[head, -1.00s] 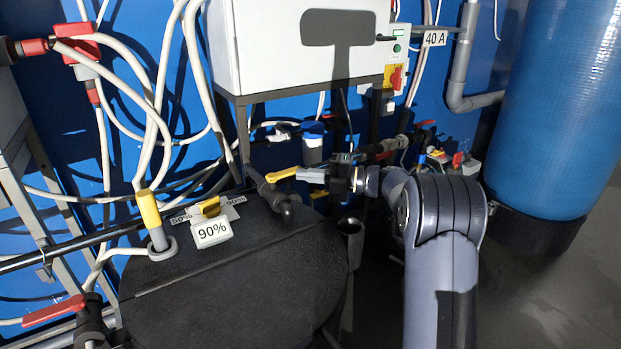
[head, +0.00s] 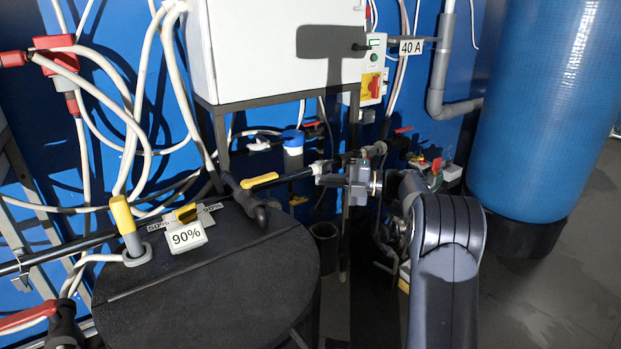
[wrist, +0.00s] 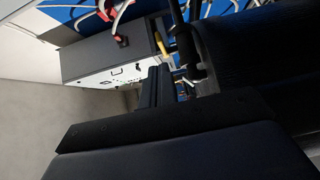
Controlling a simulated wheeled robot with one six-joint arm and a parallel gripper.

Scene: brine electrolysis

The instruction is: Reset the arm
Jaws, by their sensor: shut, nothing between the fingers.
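My gripper (head: 320,172) shows in the middle of the head view at the end of my grey arm, its jaws shut and empty. It points left, to the right of a yellow valve handle (head: 262,181) above the black tank (head: 215,275). Whether it touches anything there I cannot tell. My arm's rounded grey joint stands at the lower right and hides part of what is behind it. The wrist view is tilted sideways, and large dark shapes fill its lower part.
A blue cylinder (head: 545,110) stands at the right. White hoses and red-handled valves are at the left. Grey floor (head: 540,290) is open at the lower right.

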